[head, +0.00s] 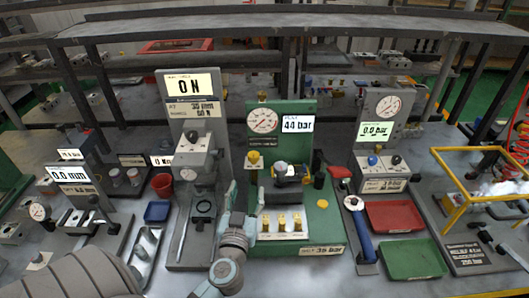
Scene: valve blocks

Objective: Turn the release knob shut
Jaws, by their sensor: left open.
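My left gripper (243,195) is open in front of the green test stand (285,118), its wrist coming up from below. Nothing shows between its fingers. The green stand has a dial gauge, a "44 bar" display (298,122), a yellow knob (254,158), a dark-topped valve block (290,174) and a black knob (319,179). On the stand to its right, a blue knob (372,160) and a black knob (396,160) sit below a "0.0 bar" display (375,132). I cannot tell which knob is the release knob. My right gripper is not in view.
A grey press stand showing "0 N" (188,85) rises close left of my gripper. Several brass fittings (281,222) stand low on the green base. A blue-handled lever (364,240), a red tray (394,217), a green tray (413,259) and a yellow frame (455,205) are to the right.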

